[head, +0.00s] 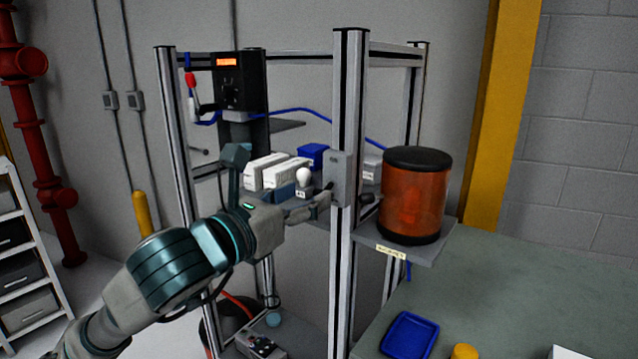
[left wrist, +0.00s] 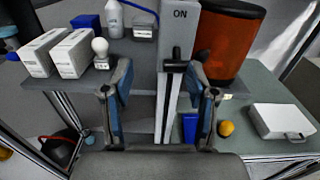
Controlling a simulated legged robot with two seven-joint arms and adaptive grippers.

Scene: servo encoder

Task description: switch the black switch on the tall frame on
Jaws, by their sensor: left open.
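The tall frame (head: 350,100) is made of silver posts with dark slots. A grey switch box (head: 338,172) is fixed to its front post. In the left wrist view the switch box (left wrist: 181,30) has "ON" printed near its top, and the black switch (left wrist: 175,62) sticks out at its lower part. I cannot tell its exact setting. My left gripper (head: 346,196) is open at the box; in the left wrist view its fingers (left wrist: 160,68) stand apart to the left and right of the black switch, with nothing held. My right gripper is not in view.
An orange cylinder with black ends (head: 414,195) stands on a small shelf right of the post. White boxes (head: 265,171) and a white bulb (head: 304,176) are on the frame's shelf at left. A green-grey table (head: 480,270) holds a blue tray (head: 409,336).

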